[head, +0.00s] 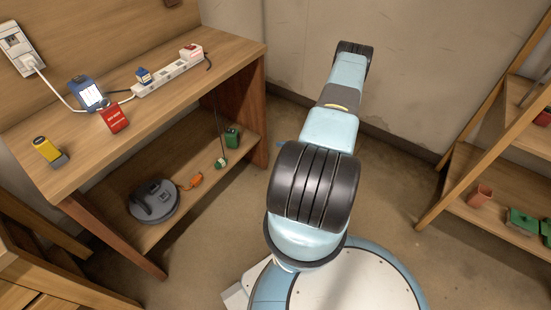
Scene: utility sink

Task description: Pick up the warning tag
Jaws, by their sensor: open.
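A small red tag with pale markings, which looks like the warning tag (114,118), lies on the wooden bench top at the left, near its front edge. It is just in front of a blue device with a white face (89,94). I cannot tell whether the two touch. My arm rises in the middle of the picture, well to the right of the tag. My gripper does not show; the arm's end is out of sight behind its own links.
A white power strip (168,78) with plugs lies behind and right of the tag. A white cable (58,92) runs to the wall socket (22,50). A yellow-and-grey item (48,150) stands left. A grey round device (153,202) sits below. A shelf (490,175) stands right.

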